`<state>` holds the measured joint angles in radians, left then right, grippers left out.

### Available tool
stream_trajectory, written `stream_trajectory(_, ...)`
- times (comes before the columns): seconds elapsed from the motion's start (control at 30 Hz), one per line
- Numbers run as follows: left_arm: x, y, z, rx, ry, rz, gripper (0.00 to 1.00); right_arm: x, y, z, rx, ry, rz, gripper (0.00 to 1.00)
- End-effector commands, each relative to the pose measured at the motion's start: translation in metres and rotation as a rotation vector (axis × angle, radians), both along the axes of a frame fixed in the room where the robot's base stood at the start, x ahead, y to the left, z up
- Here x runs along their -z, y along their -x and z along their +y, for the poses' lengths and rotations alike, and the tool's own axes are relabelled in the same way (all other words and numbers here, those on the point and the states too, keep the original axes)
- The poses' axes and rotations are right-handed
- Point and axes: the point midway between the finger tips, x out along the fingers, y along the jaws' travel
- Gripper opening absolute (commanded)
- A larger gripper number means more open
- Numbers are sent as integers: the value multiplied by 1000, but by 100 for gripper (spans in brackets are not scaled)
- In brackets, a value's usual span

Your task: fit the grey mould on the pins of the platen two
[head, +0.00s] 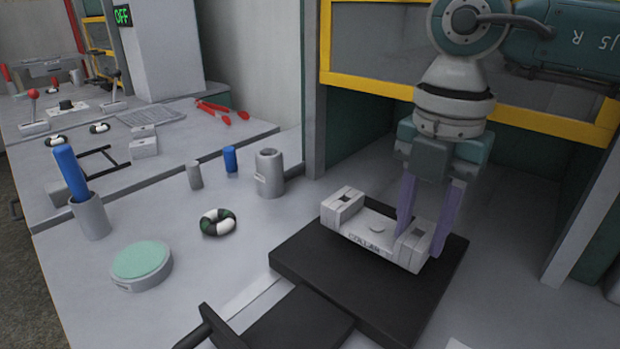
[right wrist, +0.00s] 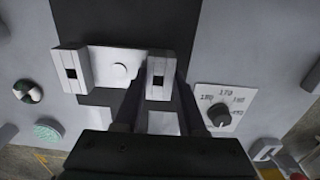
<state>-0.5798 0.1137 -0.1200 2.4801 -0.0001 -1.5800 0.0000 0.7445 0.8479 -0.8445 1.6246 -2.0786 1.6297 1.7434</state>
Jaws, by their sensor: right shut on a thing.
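No pins show. My right gripper (head: 420,240) points down and is shut on the mould's right end block, one purple finger on each side. The right wrist view shows the mould (right wrist: 120,70) with the fingers at its right block (right wrist: 158,75). My left gripper is out of view.
A yellow-edged frame (head: 470,98) stands behind my right gripper, with a post (head: 312,90) at its left. Left of the platen are a black-and-white ring (head: 218,222), a green-topped disc (head: 141,262) and grey cylinders (head: 270,172). A dial plate (right wrist: 225,108) shows in the right wrist view.

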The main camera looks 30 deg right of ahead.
Motion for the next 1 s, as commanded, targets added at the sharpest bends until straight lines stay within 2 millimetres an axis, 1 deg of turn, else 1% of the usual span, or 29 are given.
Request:
stream_trajectory(0.5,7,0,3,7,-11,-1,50,9,-1,0,0,-1,-2,0)
stream_trajectory(1.0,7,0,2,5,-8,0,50,9,-1,0,0,-1,-3,0)
